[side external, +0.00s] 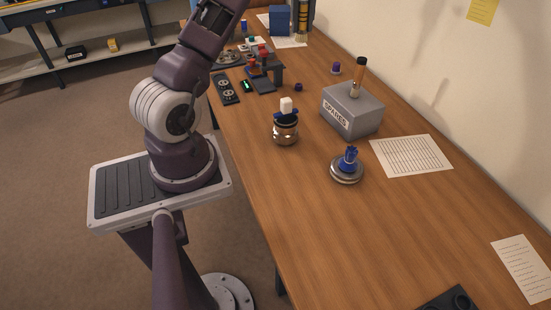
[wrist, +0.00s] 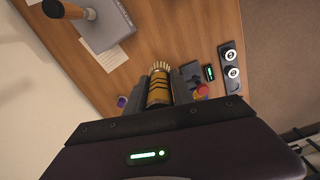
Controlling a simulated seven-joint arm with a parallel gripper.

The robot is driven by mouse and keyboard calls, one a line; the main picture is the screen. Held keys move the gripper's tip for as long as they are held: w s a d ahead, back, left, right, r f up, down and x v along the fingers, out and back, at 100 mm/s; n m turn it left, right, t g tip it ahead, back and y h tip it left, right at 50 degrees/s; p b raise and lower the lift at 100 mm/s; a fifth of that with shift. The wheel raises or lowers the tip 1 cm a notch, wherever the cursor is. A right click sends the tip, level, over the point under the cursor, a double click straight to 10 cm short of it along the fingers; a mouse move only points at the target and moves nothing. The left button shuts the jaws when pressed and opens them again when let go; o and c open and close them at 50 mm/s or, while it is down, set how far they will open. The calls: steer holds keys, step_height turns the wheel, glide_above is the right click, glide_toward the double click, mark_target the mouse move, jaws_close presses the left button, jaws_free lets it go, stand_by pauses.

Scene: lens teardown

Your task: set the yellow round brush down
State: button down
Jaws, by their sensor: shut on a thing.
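The yellow round brush (wrist: 158,90) has dark bands and a ring of pale bristles at its end. In the wrist view it lies between the fingers of my gripper (wrist: 164,86), which is shut on it. The bristles point away from the wrist, with wooden table showing beyond them. Contact between the bristles and the table cannot be told. In the side external view, a yellow-and-dark upright thing (side external: 302,22) is at the top edge; I cannot tell for sure that it is the held brush.
The grey SPARES box (side external: 352,110) holds an upright wooden-handled brush (side external: 359,76). A metal jar (side external: 285,131) and a blue-topped round part (side external: 347,168) stand nearer. A purple cap (side external: 336,68) lies near the wall. The table's near right is mostly clear.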

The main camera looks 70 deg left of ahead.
steer(key=s+d+f+m, duration=0.1)
steer(key=s+d+m, duration=0.8)
steer(key=d, duration=0.5)
steer(key=s+d+m, duration=0.7)
steer(key=s+d, duration=0.3)
steer(key=d, duration=0.4)
steer(key=f, duration=2.1)
steer(key=shift+s+a, duration=0.1)
steer(key=shift+s, duration=0.1)
steer(key=shift+f, duration=0.2)
steer(key=c, duration=1.1)
jaws_free()
